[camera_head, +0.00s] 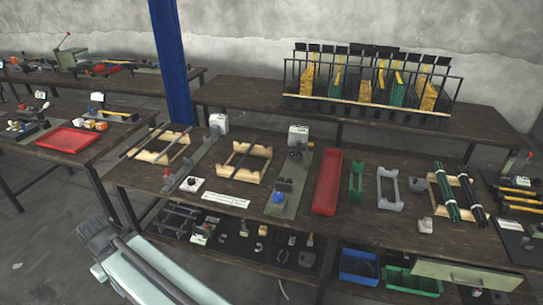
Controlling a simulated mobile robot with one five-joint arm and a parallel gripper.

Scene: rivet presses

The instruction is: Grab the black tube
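A bundle of black tubes (470,193) lies at the right of the near workbench. It rests across a light wooden holder (434,193), beside a bundle of dark green tubes (445,190). The two bundles lie close together and nearly parallel, running front to back. Single tubes cannot be told apart well at this size. Thin dark rods also lie on two wooden stands farther left, one at the left (170,155) and one nearer the middle (256,178). Part of my arm shows at the lower left, well away from the black tubes. I cannot make out my gripper's fingers.
A red tray (327,182), a green holder (356,181) and a grey holder (388,188) stand left of the tubes. Yellow-handled tools (517,203) lie to their right. A rack (370,88) stands on the back table. Blue (359,265) and green bins (412,281) sit below.

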